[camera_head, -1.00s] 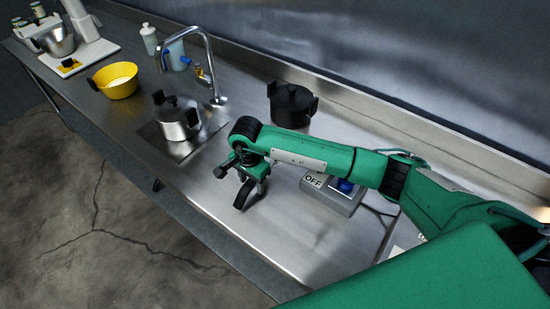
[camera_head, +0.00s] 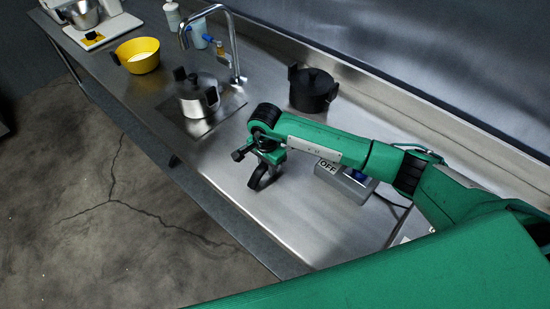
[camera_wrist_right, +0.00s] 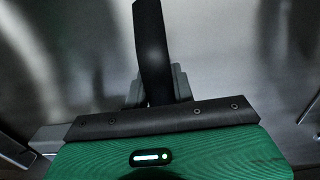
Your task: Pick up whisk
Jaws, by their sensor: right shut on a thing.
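My right gripper (camera_head: 258,177) is low over the steel counter, in front of the grey OFF box. My left gripper is not in view.
The grey OFF box (camera_head: 345,182) with a blue part stands just right of the gripper. A lidded steel pot (camera_head: 197,98), a black pot (camera_head: 312,92), a tap (camera_head: 235,55) and a yellow bowl (camera_head: 138,58) stand farther back. Bare counter (camera_head: 225,190) lies left of the gripper.

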